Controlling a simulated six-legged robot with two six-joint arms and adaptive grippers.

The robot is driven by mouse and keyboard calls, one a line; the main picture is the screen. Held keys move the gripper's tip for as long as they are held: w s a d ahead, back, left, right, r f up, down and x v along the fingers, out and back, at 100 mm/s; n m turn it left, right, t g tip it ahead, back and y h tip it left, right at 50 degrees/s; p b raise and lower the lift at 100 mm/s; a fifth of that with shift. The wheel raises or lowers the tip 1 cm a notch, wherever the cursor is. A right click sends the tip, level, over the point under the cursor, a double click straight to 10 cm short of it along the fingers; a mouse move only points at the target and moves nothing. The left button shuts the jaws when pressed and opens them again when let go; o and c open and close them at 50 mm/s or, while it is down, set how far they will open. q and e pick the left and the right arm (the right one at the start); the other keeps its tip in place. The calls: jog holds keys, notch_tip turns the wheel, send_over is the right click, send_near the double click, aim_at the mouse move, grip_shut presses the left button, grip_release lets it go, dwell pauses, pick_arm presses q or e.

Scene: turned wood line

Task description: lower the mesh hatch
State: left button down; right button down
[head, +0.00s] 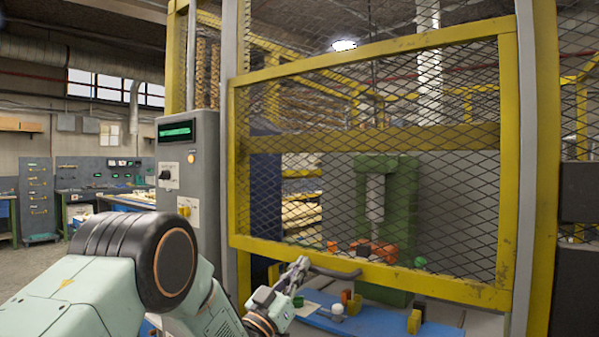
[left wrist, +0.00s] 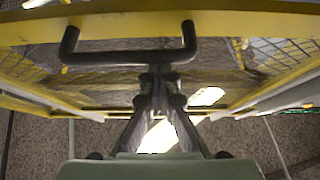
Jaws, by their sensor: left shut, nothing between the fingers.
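The mesh hatch is a yellow-framed panel of diamond mesh, and its bottom rail (head: 400,281) crosses the head view above a blue work surface, with an open gap beneath. A dark bar handle (head: 338,273) sits on the bottom rail; in the left wrist view the handle (left wrist: 105,58) is a U-shaped bar across the top. My left gripper (head: 302,263) is shut and empty at the handle's left part. In the left wrist view its fingertips (left wrist: 159,70) meet the bar's near edge; I cannot tell whether they touch. My right gripper is not in view.
A grey control box (head: 187,170) with a green display stands left of the hatch. Behind the mesh is a green machine (head: 400,190). The blue surface (head: 380,326) below holds small blocks and a white ball (head: 337,309). Yellow and grey posts flank the hatch.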

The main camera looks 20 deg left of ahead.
pick_arm(q)
notch_tip(320, 180, down, 24)
jog(key=b, duration=1.4)
jog(key=shift+b, duration=0.4)
